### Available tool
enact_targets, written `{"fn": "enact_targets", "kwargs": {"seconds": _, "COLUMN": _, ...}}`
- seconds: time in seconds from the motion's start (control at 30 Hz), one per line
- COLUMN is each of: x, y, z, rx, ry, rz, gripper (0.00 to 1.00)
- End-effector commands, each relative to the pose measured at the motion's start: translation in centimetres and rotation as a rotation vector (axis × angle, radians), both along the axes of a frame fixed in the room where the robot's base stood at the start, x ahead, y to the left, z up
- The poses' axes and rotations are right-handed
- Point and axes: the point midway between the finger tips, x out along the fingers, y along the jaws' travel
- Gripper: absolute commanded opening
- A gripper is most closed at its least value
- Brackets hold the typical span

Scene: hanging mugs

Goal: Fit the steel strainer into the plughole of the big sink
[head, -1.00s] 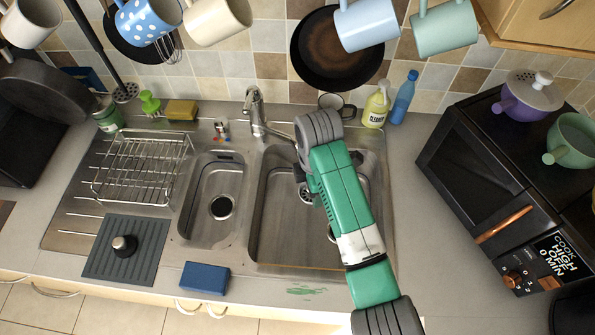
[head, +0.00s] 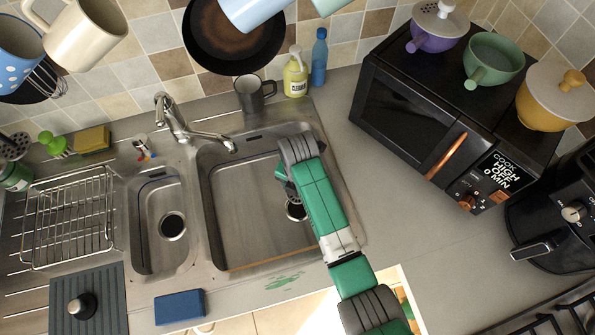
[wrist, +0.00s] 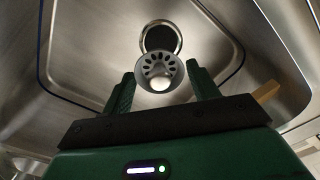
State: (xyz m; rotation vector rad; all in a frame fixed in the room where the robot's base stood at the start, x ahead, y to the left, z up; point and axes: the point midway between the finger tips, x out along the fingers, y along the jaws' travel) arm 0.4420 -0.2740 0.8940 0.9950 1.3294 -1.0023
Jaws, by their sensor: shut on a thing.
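The steel strainer (wrist: 158,72), a small perforated cup with a pale round knob, sits between the two green fingers of my gripper (wrist: 160,80) in the wrist view. My gripper is shut on it. Just beyond it in that view is the dark round plughole (wrist: 160,38); the strainer overlaps its near edge in the picture, and I cannot tell the height between them. In the head view the big sink (head: 245,222) lies under my arm, with its plughole (head: 296,210) partly covered by the arm. My fingertips and the strainer are hard to make out there.
A smaller sink (head: 150,255) with its own drain is on the left, beside a wire rack (head: 68,215). The tap (head: 185,125) reaches over the big sink's back left. A grey mug (head: 252,93) stands behind it; a microwave (head: 450,110) is right.

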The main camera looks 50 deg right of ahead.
Motion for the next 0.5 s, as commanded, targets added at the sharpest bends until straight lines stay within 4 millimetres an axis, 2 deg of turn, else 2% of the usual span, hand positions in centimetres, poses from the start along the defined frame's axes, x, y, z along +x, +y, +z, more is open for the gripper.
{"fn": "enact_targets", "kwargs": {"seconds": 0.1, "x": 0.0, "y": 0.0, "z": -1.9, "rx": 0.001, "ry": 0.001, "rz": 0.000, "gripper": 0.38}}
{"fn": "enact_targets", "kwargs": {"seconds": 0.5, "x": 0.0, "y": 0.0, "z": -6.7, "rx": 0.001, "ry": 0.000, "rz": 0.000, "gripper": 0.38}}
